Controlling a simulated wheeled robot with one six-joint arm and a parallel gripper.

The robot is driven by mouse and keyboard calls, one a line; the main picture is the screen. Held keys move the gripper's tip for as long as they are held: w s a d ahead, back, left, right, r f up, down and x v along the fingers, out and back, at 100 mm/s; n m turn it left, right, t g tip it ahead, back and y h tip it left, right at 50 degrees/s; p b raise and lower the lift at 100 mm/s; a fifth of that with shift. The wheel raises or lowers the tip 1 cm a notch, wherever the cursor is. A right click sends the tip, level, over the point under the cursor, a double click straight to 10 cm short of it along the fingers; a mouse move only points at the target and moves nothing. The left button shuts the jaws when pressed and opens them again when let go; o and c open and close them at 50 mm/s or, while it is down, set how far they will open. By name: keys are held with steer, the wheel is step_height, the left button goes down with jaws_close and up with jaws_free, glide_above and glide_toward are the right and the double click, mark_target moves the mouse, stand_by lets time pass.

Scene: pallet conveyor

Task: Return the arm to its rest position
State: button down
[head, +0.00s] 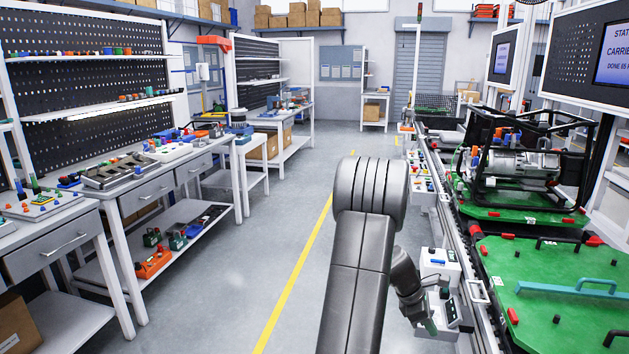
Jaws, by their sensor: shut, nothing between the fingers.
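My grey arm (365,225) stands folded in the middle of the head view, with its rounded elbow at the top. Its wrist shows to the right of the near link. My gripper (429,322) points down at the wrist's lower end, beside the conveyor's left side. It is small and dark here, shut and empty. It looks close to a white control box (437,264) on the conveyor side; I cannot tell whether they touch.
The conveyor (463,232) on the right carries green pallets (560,268), one with a black-framed machine (520,160). Workbenches (150,170) with tools and parts line the left. The grey floor (270,235) with a yellow line is clear between them.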

steer(key=b+x, duration=0.1)
steer(key=x, duration=0.7)
steer(key=shift+s+b, duration=0.1)
steer(key=shift+b, duration=0.2)
steer(key=b, duration=0.1)
steer(key=f+h+b, duration=0.1)
steer(key=shift+s+a+f+g+b, duration=0.1)
steer(key=shift+a+f+g+b, duration=0.05)
steer(key=shift+a+g+b, duration=0.25)
steer(key=w+a+f+g+h+b, duration=0.1)
steer(key=a+f+h+b, duration=0.3)
steer(key=b, duration=0.8)
steer(key=h, duration=0.2)
steer(key=shift+w+h, duration=0.25)
steer(key=shift+h, duration=0.05)
steer(key=shift+a, duration=0.2)
